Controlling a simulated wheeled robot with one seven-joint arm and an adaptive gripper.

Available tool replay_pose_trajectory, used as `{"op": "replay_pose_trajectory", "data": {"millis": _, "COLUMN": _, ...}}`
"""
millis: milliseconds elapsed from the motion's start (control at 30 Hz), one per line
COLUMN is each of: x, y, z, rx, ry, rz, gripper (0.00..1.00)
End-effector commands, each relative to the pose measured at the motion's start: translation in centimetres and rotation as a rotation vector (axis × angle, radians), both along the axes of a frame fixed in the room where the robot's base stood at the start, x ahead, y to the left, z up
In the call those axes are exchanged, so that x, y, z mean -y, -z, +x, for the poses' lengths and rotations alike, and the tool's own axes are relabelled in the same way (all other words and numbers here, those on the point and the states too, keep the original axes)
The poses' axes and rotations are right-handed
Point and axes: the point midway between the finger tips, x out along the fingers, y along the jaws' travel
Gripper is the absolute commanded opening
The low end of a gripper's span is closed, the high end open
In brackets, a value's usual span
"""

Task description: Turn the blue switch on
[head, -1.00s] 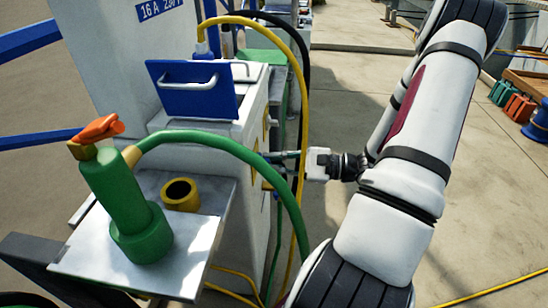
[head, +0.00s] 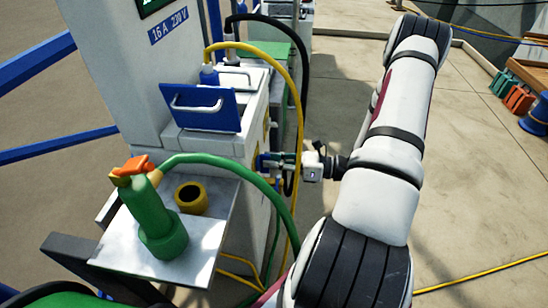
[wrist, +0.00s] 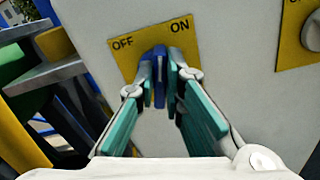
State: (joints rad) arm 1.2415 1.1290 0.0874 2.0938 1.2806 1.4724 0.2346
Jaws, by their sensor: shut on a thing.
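The blue switch (wrist: 159,92) is a narrow upright lever on a yellow plate (wrist: 202,55) marked OFF at left and ON at right in the wrist view. My gripper (wrist: 160,68) is shut on the lever, one teal finger on each side. The lever's top lies between the two words; I cannot tell its exact setting. In the head view my gripper (head: 272,160) reaches from the right to the side of the white pedestal (head: 244,135). The switch is mostly hidden there by the fingers and hoses.
A yellow hose (head: 299,90) and a green hose (head: 240,172) hang close to my gripper. A metal shelf (head: 205,228) holds a green nozzle (head: 155,220) and a yellow ring (head: 191,197). A second yellow plate (wrist: 293,30) is at the right. Open floor lies right of my arm.

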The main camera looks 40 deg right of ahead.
Motion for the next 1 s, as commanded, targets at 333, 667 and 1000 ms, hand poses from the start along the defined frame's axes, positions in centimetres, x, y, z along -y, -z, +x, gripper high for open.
{"op": "replay_pose_trajectory", "data": {"millis": 333, "x": 0.17, "y": 0.08, "z": 0.0, "rx": -0.183, "ry": 0.0, "rz": 0.231, "gripper": 0.0}}
{"op": "replay_pose_trajectory", "data": {"millis": 667, "x": 0.28, "y": 0.25, "z": 0.09, "rx": -0.287, "ry": 0.001, "rz": 0.364, "gripper": 0.0}}
{"op": "replay_pose_trajectory", "data": {"millis": 1000, "x": 0.31, "y": 0.32, "z": 0.11, "rx": -0.319, "ry": 0.002, "rz": 0.404, "gripper": 0.0}}
